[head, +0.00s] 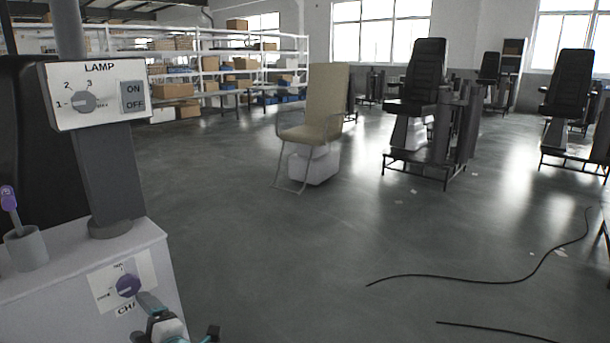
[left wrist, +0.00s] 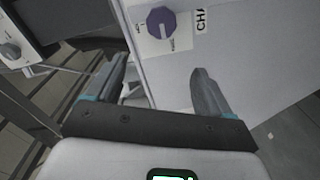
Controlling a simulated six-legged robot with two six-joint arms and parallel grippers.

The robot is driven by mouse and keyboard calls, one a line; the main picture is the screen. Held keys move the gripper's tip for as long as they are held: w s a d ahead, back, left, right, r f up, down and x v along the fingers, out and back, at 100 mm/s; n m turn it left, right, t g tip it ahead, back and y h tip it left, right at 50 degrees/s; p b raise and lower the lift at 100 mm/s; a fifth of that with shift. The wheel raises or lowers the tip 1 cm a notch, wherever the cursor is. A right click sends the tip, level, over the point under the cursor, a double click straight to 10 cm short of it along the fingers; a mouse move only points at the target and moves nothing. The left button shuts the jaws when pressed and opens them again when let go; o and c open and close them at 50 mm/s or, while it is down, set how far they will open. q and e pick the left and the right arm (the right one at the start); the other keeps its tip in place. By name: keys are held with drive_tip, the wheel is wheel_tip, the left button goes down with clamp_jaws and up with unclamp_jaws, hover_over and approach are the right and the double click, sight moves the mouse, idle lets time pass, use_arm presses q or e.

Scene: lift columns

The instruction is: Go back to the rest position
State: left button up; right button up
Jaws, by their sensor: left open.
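My left gripper (head: 180,325) is at the bottom left of the head view, in front of the white cabinet (head: 75,270). In the left wrist view my left gripper (left wrist: 160,88) is open, with its two grey fingers spread and nothing between them. A purple knob (head: 128,286) on the cabinet's front panel is close beyond the fingers. The knob also shows in the left wrist view (left wrist: 161,22), and the fingers look apart from it. My right gripper is in neither view.
A lamp panel (head: 98,92) with a grey dial and an ON/OFF switch stands on a column above the cabinet. A grey cup (head: 25,248) holds a purple-tipped stick. A beige chair (head: 318,110), black seats and black cables (head: 470,279) are farther right. The middle floor is open.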

use_arm(q)
drive_tip(key=s+d+f+m+g+h+p, duration=0.3)
drive_tip(key=s+d+m+h+p, duration=0.3)
drive_tip(key=s, duration=0.3)
drive_tip(key=s+d+f+m+g+h+p, duration=0.4)
drive_tip(key=s+d+f+m+h+p, duration=0.1)
drive_tip(key=s+d+m+p, duration=0.1)
drive_tip(key=s+d+f+m+g+h+p, duration=0.3)
drive_tip(key=s+d+f+m+h+p, duration=0.2)
drive_tip(key=s+d+m, duration=0.3)
drive_tip(key=s+m+h+p, duration=0.1)
drive_tip(key=s, duration=0.3)
drive_tip(key=shift+s+m+g+h+p, duration=0.25)
drive_tip(key=shift+m+g+h+p, duration=0.05)
drive_tip(key=shift+p, duration=0.05)
drive_tip(key=shift+w, duration=0.1)
drive_tip(key=c, duration=0.7)
drive_tip(key=shift+c, duration=0.2)
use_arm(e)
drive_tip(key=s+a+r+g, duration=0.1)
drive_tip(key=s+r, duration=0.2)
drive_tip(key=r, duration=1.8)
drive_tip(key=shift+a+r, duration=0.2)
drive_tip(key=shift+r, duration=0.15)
use_arm(q)
drive_tip(key=shift+a, duration=0.15)
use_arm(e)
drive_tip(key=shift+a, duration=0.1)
